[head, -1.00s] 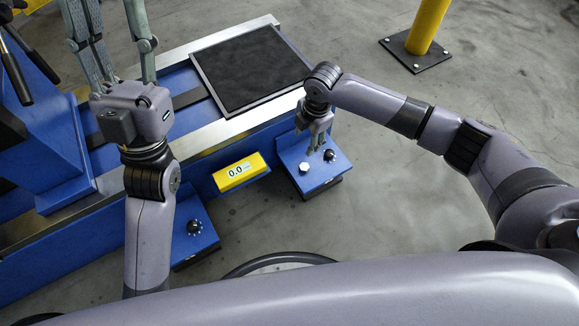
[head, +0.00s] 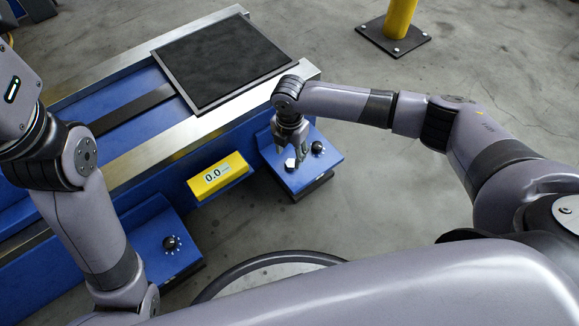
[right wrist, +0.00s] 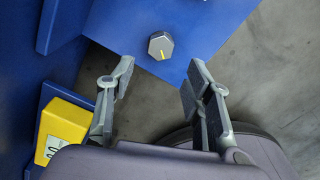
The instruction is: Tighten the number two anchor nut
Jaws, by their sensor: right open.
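A silver hex nut (head: 290,164) with a yellow line on top sits on the blue anchor foot (head: 325,165) at the right end of the bench. It shows clearly in the right wrist view (right wrist: 161,46), ahead of my fingertips. No number is readable on it. My right gripper (head: 289,152) points down over this foot, its fingers close to the nut. In the right wrist view my right gripper (right wrist: 158,74) is open and empty, its fingers apart. My left arm comes up at the left edge; its fingers are outside the picture.
A yellow display (head: 218,175) reads 0.0. Another foot with a dark knob (head: 171,243) is at front left. A black plate (head: 225,60) lies on the bench. A yellow post (head: 399,18) stands behind on open floor.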

